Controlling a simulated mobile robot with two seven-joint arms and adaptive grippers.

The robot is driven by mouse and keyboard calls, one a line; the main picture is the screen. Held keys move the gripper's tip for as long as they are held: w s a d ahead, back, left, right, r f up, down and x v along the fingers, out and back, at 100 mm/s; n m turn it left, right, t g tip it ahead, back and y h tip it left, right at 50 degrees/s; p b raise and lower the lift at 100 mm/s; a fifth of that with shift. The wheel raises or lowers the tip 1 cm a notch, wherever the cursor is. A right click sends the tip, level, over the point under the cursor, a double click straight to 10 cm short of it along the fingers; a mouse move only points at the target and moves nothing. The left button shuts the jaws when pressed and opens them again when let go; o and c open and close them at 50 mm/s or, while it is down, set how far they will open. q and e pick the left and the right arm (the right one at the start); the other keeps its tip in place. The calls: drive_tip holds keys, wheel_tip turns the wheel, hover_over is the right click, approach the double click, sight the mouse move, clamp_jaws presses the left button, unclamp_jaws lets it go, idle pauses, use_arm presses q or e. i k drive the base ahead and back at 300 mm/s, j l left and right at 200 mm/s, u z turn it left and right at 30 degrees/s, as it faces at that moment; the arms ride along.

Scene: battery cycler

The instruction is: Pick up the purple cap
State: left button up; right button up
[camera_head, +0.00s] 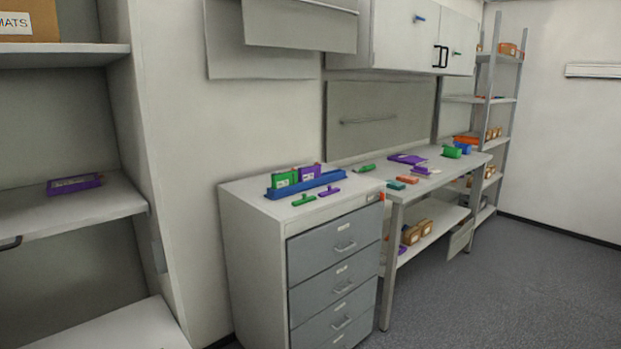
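A small purple piece with a raised knob, which looks like the purple cap (329,191), lies on top of the grey drawer cabinet (240,193), near its front edge. A similar green cap (304,200) lies just to its left. Behind them a long blue holder (277,193) carries a green block (284,179) and a purple block (310,172) standing upright. Neither of my grippers is in view. Nothing touches the purple cap from above.
A workbench (398,193) joins the cabinet on the right, with several small coloured parts on it. A wall cupboard (400,35) hangs above. A shelf at left (110,200) holds a purple box (74,184). Floor (500,290) at right is clear.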

sight(329, 191)
drive_tip(key=u, duration=0.5)
drive_tip(key=i+l+u, duration=0.1)
drive_tip(key=u, duration=0.3)
drive_tip(key=i+l+u, duration=0.1)
drive_tip(key=l+u, duration=0.4)
drive_tip(key=u, duration=0.25)
drive_tip(key=l+u, duration=0.3)
drive_tip(key=l, duration=0.15)
drive_tip(key=l+u, duration=0.25)
drive_tip(key=l, duration=0.25)
drive_tip(key=l+u, duration=0.15)
drive_tip(key=l, duration=0.35)
drive_tip(key=k+l+u, duration=0.15)
drive_tip(key=l, duration=0.85)
drive_tip(key=k+l, duration=0.1)
drive_tip(key=l, duration=0.4)
